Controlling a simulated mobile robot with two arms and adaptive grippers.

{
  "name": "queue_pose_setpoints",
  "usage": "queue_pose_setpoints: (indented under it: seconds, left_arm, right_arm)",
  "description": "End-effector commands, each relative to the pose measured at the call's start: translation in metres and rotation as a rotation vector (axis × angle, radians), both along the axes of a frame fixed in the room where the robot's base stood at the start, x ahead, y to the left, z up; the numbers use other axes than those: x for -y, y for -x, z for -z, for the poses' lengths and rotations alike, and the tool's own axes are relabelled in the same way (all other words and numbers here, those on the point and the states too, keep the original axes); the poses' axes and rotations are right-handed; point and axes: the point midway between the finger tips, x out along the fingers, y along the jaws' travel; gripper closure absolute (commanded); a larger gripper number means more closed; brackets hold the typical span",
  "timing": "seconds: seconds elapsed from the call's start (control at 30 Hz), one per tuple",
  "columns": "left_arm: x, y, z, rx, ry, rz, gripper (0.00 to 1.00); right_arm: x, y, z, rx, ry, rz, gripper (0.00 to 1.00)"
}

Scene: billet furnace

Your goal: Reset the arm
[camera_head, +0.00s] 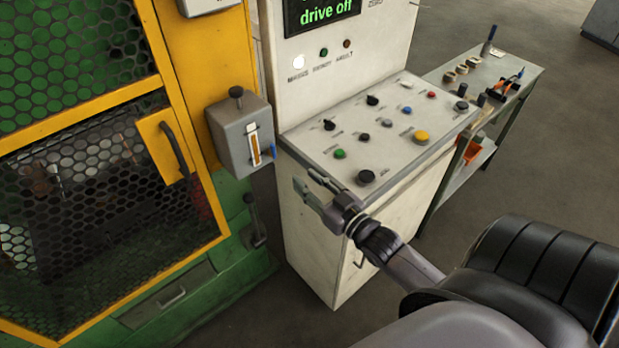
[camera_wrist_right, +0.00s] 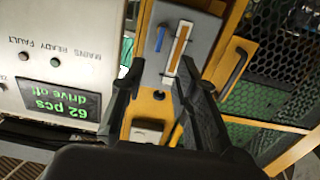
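My right arm reaches in from the lower right in the head view. Its gripper (camera_head: 310,184) is in front of the control console's (camera_head: 335,240) left front edge, to the left of the sloped button panel (camera_head: 350,122). In the right wrist view the two dark fingers of the gripper (camera_wrist_right: 161,72) are spread apart with nothing between them. Beyond them is the grey box (camera_wrist_right: 185,38) with a slot and a blue tab. The same box shows in the head view (camera_head: 232,148), left of the console. My left gripper is out of view.
A yellow and green mesh guard door (camera_head: 100,190) with a dark handle (camera_head: 174,148) stands at left. A lever (camera_head: 252,212) sits low beside it. The console display (camera_head: 322,12) reads "drive off". A side table (camera_head: 515,70) with small tools is at right.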

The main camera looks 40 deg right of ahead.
Motion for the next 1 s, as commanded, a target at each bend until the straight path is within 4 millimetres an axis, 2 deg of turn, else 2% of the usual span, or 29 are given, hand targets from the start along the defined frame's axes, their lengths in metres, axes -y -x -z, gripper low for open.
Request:
queue_pose_setpoints:
  seconds: [0.5,0.6,0.67,0.77,0.87,0.9,0.97,1.0]
  left_arm:
    - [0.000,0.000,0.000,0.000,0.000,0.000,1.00]
    - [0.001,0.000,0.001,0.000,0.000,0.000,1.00]
    - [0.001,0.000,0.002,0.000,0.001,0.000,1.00]
    - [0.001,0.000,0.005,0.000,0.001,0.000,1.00]
    - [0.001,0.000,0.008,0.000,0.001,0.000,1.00]
    - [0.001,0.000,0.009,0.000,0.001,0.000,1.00]
    - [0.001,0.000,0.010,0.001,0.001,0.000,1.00]
    - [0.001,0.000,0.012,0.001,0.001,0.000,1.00]
  right_arm:
    - [0.000,0.000,0.000,-0.001,-0.001,0.000,0.72]
    - [0.001,0.001,0.013,-0.024,0.000,0.007,0.72]
    - [0.003,0.002,0.033,-0.062,0.002,0.017,0.72]
    - [0.008,0.008,0.089,-0.168,0.010,0.044,0.72]
    - [0.010,0.024,0.163,-0.315,0.022,0.068,0.72]
    - [0.009,0.034,0.193,-0.376,0.027,0.075,0.72]
    - [0.007,0.050,0.236,-0.467,0.038,0.082,0.72]
    - [0.004,0.063,0.264,-0.528,0.044,0.084,0.72]
